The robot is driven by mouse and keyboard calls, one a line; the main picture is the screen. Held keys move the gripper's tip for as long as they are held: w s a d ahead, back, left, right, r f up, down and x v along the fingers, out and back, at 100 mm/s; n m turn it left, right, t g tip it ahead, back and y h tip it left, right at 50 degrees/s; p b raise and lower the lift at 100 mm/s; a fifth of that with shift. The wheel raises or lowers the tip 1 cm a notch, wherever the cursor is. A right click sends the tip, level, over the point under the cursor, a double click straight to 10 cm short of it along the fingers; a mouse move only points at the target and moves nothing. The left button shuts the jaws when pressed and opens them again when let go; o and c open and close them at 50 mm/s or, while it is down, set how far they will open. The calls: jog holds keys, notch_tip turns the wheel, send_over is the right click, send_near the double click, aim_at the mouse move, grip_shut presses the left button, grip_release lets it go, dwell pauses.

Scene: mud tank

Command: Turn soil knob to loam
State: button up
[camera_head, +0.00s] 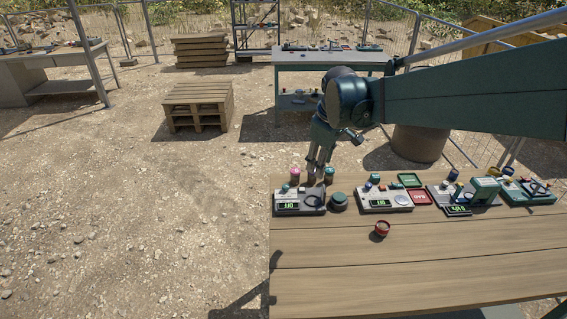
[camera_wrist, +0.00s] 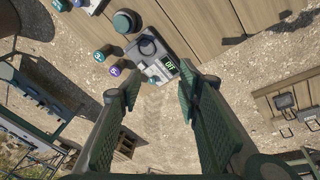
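My gripper (camera_head: 317,168) hangs over the back left corner of the wooden table, fingers down, behind the leftmost grey device (camera_head: 287,209). In the wrist view my gripper (camera_wrist: 161,82) has its two green-padded fingers spread apart with nothing held. The device's lit display (camera_wrist: 169,64) lies between and beyond the fingertips. A dark ring-shaped part (camera_wrist: 147,46) sits beside the display. I cannot read any soil or loam label, so I cannot tell which part is the soil knob.
Small capped jars, one pink-topped (camera_head: 294,176) and one teal-topped (camera_head: 329,175), stand behind the device. A green round container (camera_head: 338,201) stands to its right. The front tabletop is clear.

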jog(key=w+a+f+n+g+p, duration=0.1)
jog(key=w+a+f+n, duration=0.1)
jog(key=w+a+f, duration=0.3)
jog(key=w+f+n+g, duration=0.1)
jog(key=w+f+n, duration=0.15)
jog(key=w, duration=0.55)
jog(key=n+g+p, duration=0.1)
jog(key=n, duration=0.3)
send_near(286, 186)
jog(key=shift+w+a+f, duration=0.2)
jog(key=shift+f, duration=0.15)
jog(key=shift+f, duration=3.9)
jog(key=shift+c, duration=0.4)
jog(key=c, duration=0.8)
